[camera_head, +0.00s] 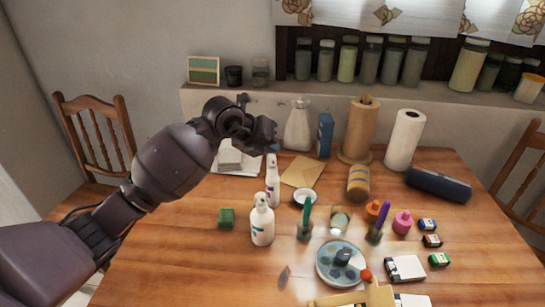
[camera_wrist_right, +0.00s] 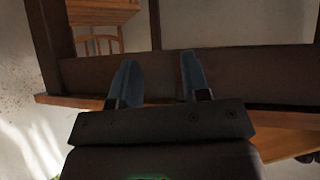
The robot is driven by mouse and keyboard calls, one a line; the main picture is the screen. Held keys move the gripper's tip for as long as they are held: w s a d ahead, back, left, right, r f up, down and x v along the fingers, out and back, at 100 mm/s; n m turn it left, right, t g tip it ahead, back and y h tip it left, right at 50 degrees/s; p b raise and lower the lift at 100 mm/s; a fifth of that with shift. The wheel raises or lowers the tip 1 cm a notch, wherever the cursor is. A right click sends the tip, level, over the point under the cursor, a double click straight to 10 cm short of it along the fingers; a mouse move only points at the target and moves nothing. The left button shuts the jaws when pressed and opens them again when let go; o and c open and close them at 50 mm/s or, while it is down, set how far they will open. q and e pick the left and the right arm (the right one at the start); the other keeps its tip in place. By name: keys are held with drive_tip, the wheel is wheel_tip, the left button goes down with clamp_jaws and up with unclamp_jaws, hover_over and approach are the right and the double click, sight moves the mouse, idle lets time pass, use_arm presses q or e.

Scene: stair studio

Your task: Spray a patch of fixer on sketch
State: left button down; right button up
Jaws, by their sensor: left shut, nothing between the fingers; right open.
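Two white spray bottles stand on the wooden table (camera_head: 190,262): a nearer, wider one (camera_head: 262,226) and a slimmer one (camera_head: 272,180) just behind it. I cannot tell from their labels which holds fixer. A white sheet (camera_head: 250,171) lies at the back left, partly hidden by my left arm; whether it bears a sketch is not visible. My left gripper (camera_head: 266,136) is shut and empty, above the table's back part, apart from the bottles. In the right wrist view my right gripper (camera_wrist_right: 158,75) is open and empty, away from the task objects.
A white jug (camera_head: 298,128), a blue box (camera_head: 325,135) and paper rolls (camera_head: 404,140) line the back. A palette (camera_head: 326,272), brush pots and small ink bottles crowd the middle and right. The table's left front is clear. Wooden chairs (camera_head: 95,135) stand at both sides.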

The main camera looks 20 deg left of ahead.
use_arm(q)
drive_tip(key=shift+f, duration=0.15)
use_arm(e)
drive_tip(key=shift+s, duration=0.1)
use_arm(q)
drive_tip(key=shift+f, duration=0.2)
use_arm(e)
drive_tip(key=shift+w+a+r, duration=0.1)
drive_tip(key=shift+w+r, duration=0.2)
drive_tip(key=shift+w, duration=0.25)
